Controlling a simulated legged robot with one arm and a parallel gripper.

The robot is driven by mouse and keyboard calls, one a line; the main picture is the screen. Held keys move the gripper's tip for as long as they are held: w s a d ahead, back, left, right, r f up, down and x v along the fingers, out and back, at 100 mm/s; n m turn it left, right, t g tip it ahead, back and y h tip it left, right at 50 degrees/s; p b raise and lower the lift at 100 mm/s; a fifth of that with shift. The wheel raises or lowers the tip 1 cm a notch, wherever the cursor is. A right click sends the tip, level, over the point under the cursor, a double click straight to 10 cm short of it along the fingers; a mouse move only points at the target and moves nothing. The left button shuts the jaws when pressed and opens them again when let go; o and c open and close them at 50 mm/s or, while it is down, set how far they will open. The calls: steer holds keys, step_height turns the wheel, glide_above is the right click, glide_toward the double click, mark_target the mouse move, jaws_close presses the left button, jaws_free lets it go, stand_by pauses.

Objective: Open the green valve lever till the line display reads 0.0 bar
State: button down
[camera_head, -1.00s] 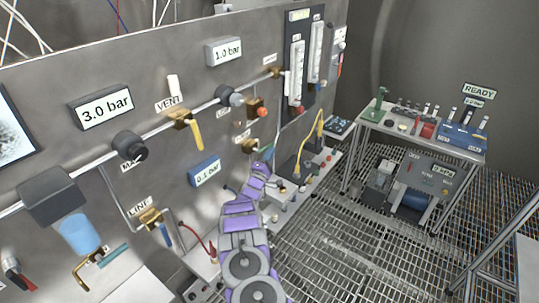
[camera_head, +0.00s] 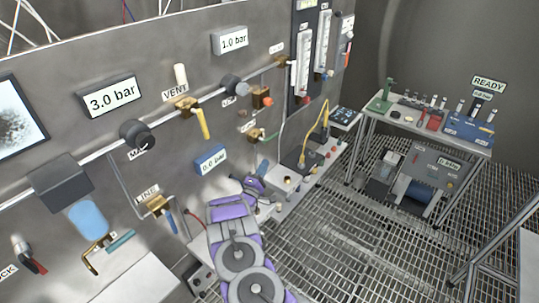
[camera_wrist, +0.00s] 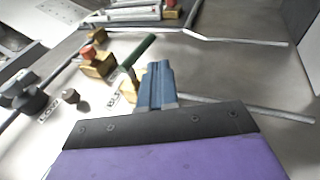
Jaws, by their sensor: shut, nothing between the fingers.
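The green valve lever (camera_wrist: 137,52) sticks out from its brass valve body (camera_wrist: 128,88) in the wrist view. In the head view the brass valve (camera_head: 256,134) is small on the wall panel, with the green lever (camera_head: 270,138) pointing right. My gripper (camera_wrist: 157,78) is shut and empty, its blue-grey fingers close beside the lever in the wrist view; I cannot tell whether they touch. In the head view my gripper (camera_head: 263,168) is below the valve and small. The blue line display (camera_head: 211,160) appears to read 0.0 bar.
A yellow vent lever (camera_head: 203,123) and a red-knobbed brass fitting (camera_head: 262,97) are on the panel above. A blue-handled line valve (camera_head: 158,206) is lower left. A narrow shelf (camera_head: 290,187) runs along the panel's foot. Grated floor (camera_head: 350,225) is clear to the right.

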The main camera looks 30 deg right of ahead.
steer(key=v, duration=0.5)
steer(key=shift+s+a+f, duration=0.15)
steer(key=shift+a, duration=0.15)
